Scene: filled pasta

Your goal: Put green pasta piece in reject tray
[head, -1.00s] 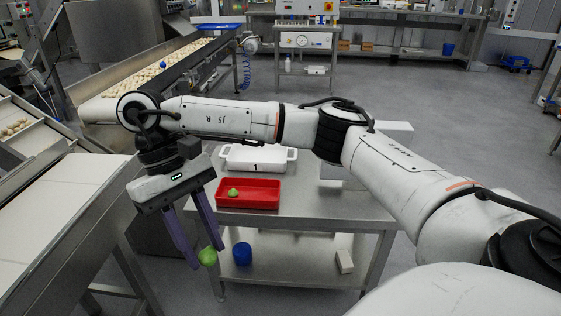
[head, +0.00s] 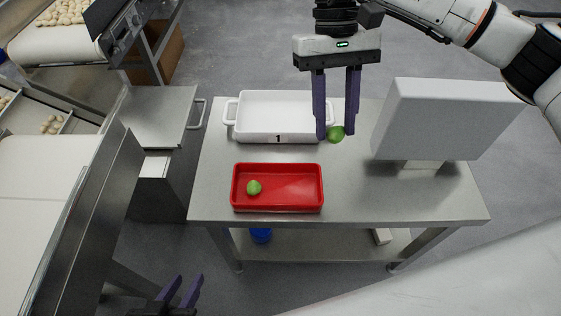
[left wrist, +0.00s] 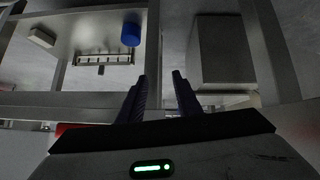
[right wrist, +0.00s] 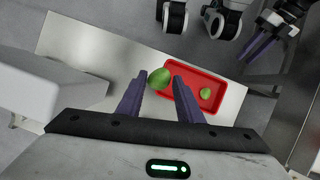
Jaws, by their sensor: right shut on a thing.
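My right gripper (head: 336,134) is above the metal table, with its purple fingers shut on a green pasta piece (head: 337,132). That piece also shows between the fingertips in the right wrist view (right wrist: 160,79). The red tray (head: 300,190) lies on the table, below and left of the gripper in the head view. Another green pasta piece (head: 254,187) rests in its left part, and it shows in the right wrist view (right wrist: 205,93). My left gripper (head: 187,282) is low at the bottom left, off the table, with its fingers apart and empty in the left wrist view (left wrist: 160,76).
A white tray (head: 236,128) marked 1 stands behind the red tray. A grey box-like unit (head: 440,118) stands at the table's right side. A blue object (head: 261,235) is on the lower shelf. Conveyors with pale pasta (head: 60,15) are at the left. The table's front right is clear.

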